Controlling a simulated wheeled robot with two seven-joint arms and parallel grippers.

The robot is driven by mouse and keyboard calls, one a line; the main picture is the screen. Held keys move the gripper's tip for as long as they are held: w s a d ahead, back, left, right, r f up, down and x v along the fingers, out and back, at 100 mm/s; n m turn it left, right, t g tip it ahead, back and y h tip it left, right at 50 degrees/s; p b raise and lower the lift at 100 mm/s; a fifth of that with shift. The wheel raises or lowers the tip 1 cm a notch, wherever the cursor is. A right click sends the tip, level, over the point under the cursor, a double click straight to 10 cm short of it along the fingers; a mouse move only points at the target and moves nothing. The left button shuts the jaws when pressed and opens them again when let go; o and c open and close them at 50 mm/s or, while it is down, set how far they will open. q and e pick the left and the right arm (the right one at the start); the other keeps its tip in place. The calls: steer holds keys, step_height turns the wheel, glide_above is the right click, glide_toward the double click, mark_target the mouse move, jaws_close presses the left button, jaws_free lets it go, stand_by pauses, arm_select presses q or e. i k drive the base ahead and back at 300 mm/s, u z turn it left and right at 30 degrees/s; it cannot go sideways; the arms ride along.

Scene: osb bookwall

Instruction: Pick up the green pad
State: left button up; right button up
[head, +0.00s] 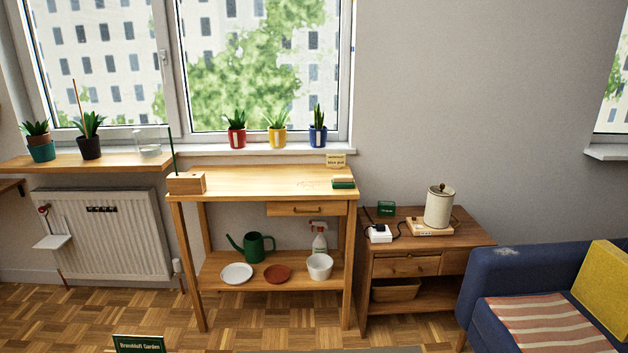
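A small flat green pad (343,184) lies near the right end of the wooden table's top (265,182). It has a pale upper layer and is too small to make out in detail. A small cream sign (335,161) stands just behind it; I cannot read its text clearly. Neither of my grippers shows in the head view.
A wooden block with a green stick (187,183) stands at the table's left end; the middle is bare. A watering can (252,247), dishes and a spray bottle (319,238) stand on the lower shelf. A cabinet (405,265) and blue sofa (500,275) are at right.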

mark_target(338, 182)
steer(key=i, duration=2.55)
steer(key=z, duration=1.7)
